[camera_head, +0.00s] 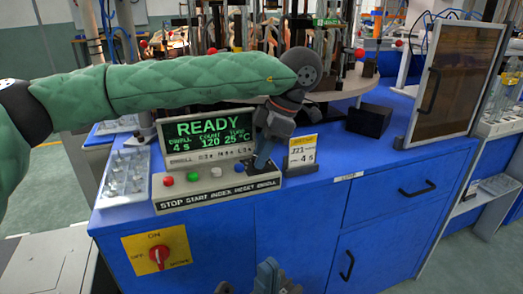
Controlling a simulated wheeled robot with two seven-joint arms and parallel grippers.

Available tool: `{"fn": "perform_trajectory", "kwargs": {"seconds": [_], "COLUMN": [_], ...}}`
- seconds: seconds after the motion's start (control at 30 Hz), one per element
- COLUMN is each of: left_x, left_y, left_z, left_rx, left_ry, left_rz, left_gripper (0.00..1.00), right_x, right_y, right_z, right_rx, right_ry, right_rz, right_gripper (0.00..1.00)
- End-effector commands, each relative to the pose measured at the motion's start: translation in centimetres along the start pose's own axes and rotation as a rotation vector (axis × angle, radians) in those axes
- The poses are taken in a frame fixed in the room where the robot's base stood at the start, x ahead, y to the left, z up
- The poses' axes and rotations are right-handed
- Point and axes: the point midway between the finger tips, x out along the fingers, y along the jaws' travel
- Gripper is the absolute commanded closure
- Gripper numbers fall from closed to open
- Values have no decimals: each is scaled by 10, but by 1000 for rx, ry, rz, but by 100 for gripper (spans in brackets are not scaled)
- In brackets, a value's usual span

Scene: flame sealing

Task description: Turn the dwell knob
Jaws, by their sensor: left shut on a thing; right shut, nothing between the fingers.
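The control panel (200,195) has red, green, white and blue buttons in a row above the labels STOP, START, INDEX, RESET and DWELL. My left gripper (262,165) points down at the DWELL end of the panel and is shut on the dwell knob, which its fingers hide. The display (208,133) behind the panel reads READY, with dwell 4 s, count 120 and temp 25 °C. A card (302,152) just right of my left gripper reads J21 and 4 s. My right gripper (266,278) is low at the bottom edge, shut and empty, in front of the cabinet.
A yellow plate with a red rotary switch (158,256) is on the blue cabinet front. A clear tray (124,178) lies left of the panel. A black box (369,120) and a framed brown panel (455,80) stand at right. A round machine table (345,82) is behind.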

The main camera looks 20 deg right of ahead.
Motion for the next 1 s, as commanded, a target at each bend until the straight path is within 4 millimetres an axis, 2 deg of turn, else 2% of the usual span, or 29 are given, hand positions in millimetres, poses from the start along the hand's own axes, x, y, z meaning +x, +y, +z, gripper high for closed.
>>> {"fn": "perform_trajectory", "kwargs": {"seconds": [0.3, 0.77, 0.8, 0.9, 1.0], "left_x": [0, 0, 0, 0, 0], "left_y": [1, 1, 1, 1, 1], "left_z": [0, 0, 0, 0, 0], "left_rx": [-87, -97, -97, -97, -97], "left_ry": [-2, -2, -2, -2, -1], "left_rz": [-35, -39, -39, -39, -39], "left_gripper": [94, 94, 68, 50, 50], "right_x": [3, 3, 3, 3, 3], "right_y": [1, 1, 1, 1, 1], "right_z": [0, 1, 1, 1, 1], "right_rx": [-8, -11, -11, -10, -9], "right_ry": [4, 5, 5, 4, 3], "right_rz": [0, 3, 3, 2, 0], "right_gripper": [100, 100, 100, 100, 100]}}
